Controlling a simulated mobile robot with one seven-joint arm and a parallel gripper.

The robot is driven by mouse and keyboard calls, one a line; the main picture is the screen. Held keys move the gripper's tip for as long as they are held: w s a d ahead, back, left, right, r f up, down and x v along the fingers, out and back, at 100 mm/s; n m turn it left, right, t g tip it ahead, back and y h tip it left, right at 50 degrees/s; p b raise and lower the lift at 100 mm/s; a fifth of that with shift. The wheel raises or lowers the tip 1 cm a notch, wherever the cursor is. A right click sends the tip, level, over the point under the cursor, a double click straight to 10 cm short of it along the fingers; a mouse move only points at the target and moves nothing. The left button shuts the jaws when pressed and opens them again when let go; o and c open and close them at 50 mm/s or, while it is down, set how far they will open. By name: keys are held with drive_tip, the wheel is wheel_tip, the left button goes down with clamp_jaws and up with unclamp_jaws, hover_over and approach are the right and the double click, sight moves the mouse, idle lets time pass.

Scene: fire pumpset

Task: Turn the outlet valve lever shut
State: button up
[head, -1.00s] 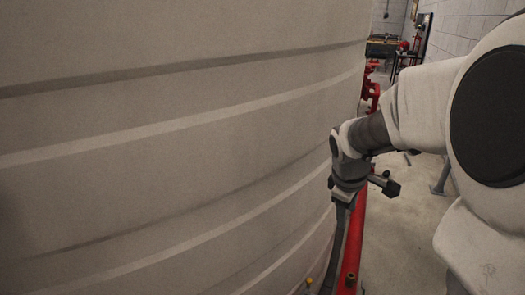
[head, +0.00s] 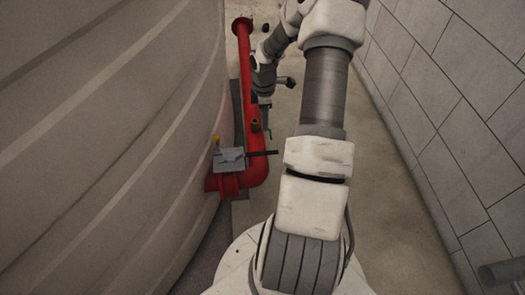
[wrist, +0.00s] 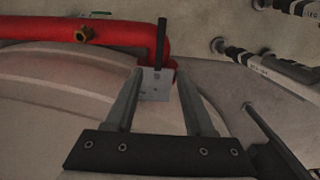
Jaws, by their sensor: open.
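The outlet valve lever appears to be the black bar (head: 262,153) sticking out to the right from a grey valve plate (head: 229,158), above the red pipe by the tank. In the wrist view the black lever (wrist: 161,40) points up from the grey plate (wrist: 155,85), which shows between my finger lines. My gripper (wrist: 160,73) is open with nothing between its fingers. In the head view my gripper (head: 265,103) hangs beside the red pipe, farther along it than the lever and apart from it. Its fingertips are small and partly unclear there.
The large pale tank (head: 110,140) fills the left side. The red pipe (head: 246,85) runs along it, with a small brass fitting (head: 255,125) on it. A block wall (head: 450,110) stands at the right. Bare floor (head: 385,190) lies between wall and pipe.

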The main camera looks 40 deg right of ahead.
sight(263, 153)
wheel_tip(263, 153, down, 17)
drive_tip(key=b, duration=0.5)
clamp_jaws()
idle(1.3)
